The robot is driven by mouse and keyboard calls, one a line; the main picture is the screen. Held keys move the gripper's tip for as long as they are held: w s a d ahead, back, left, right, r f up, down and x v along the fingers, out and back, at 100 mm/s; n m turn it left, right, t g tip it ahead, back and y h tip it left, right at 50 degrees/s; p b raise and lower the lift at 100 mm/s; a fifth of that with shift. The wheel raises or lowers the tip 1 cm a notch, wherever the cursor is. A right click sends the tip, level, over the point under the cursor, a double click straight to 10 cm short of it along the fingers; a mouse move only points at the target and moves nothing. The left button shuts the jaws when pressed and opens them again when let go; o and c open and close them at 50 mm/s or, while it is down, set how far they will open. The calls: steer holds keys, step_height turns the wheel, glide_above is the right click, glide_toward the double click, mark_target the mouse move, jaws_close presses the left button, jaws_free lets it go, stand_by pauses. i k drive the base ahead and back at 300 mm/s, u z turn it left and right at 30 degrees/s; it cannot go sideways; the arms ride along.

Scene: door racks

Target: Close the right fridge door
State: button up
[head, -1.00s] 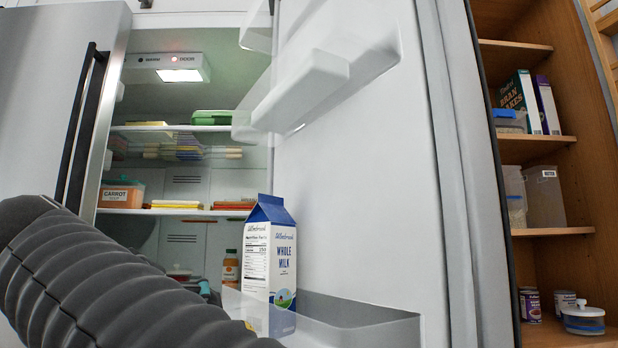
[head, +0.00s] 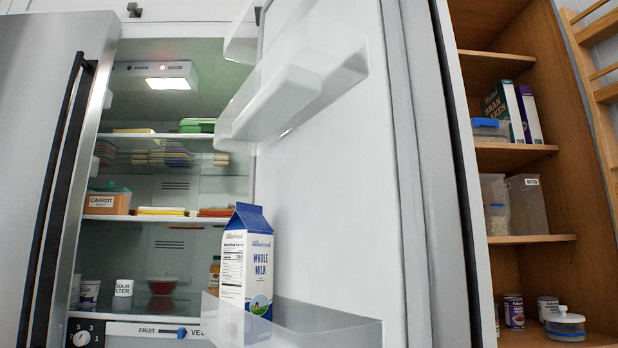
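The right fridge door (head: 345,190) stands open, its white inner face toward me, on the right of the fridge opening. Its upper clear bin (head: 290,95) is empty as far as I can see. A blue and white milk carton (head: 246,262) stands upright in the lower door bin (head: 335,330). The left fridge door (head: 45,150), steel with a dark upright handle (head: 68,170), looks shut or nearly shut. My gripper is not in the head view.
Inside the fridge are shelves with a carrot soup tub (head: 108,200), a green box (head: 197,125) and a drawer panel (head: 150,331). Right of the door, an open wooden cupboard (head: 520,155) holds boxes, tubs and cans. A slatted wooden frame (head: 595,60) is at far right.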

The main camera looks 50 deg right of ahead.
mark_target(362, 192)
steer(key=u, duration=2)
steer(key=k, duration=1.7)
steer(key=z, duration=1.4)
steer(key=i, duration=0.5)
steer(key=z, duration=0.55)
steer(key=k, duration=1.3)
steer(key=u, duration=0.3)
